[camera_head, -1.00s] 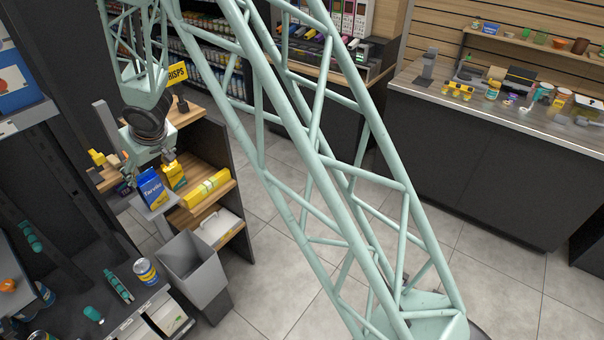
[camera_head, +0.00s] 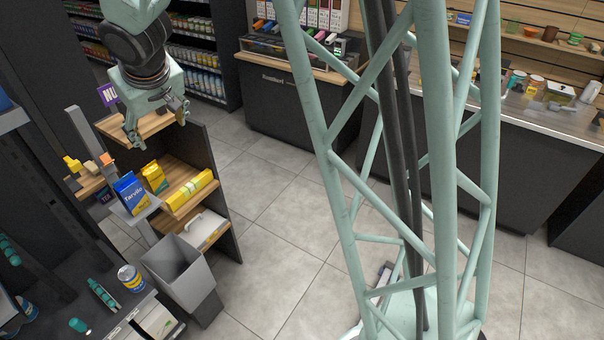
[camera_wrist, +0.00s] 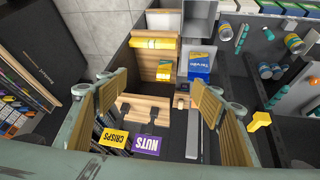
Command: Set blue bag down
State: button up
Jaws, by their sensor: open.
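The blue bag (camera_head: 131,195) stands upright on a small grey platform (camera_head: 146,207) on a post, left of the wooden shelf unit. In the wrist view the blue bag (camera_wrist: 199,67) shows beyond the fingers, apart from them. My gripper (camera_head: 157,124) is open and empty, above and a little right of the bag in the head view. Its spread fingers frame both sides of the wrist view (camera_wrist: 170,105).
A yellow bag (camera_head: 154,178) and a long yellow pack (camera_head: 189,191) are on the wooden shelves. A grey bin (camera_head: 181,269) stands below. Purple NUTS (camera_wrist: 146,145) and yellow CRISPS (camera_wrist: 112,141) signs are close to my fingers. The tiled floor is clear.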

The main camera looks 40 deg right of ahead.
jog(key=s+d+r+m, duration=0.1)
jog(key=s+d+r, duration=0.3)
jog(key=s, duration=0.4)
jog(key=s+d+r+g+h, duration=0.1)
jog(key=s+d+r, duration=0.2)
jog(key=s+r, duration=0.3)
jog(key=s+d+r+m, duration=0.1)
jog(key=s+d+r, duration=0.25)
jog(key=s, duration=0.55)
jog(key=s+g, duration=0.1)
jog(key=s, duration=2.4)
jog(key=shift+s+r+m+y, duration=0.25)
jog(key=shift+s+m+y, duration=0.05)
jog(key=shift+s+y, duration=0.1)
jog(key=shift+w+r, duration=0.1)
jog(key=shift+w, duration=0.05)
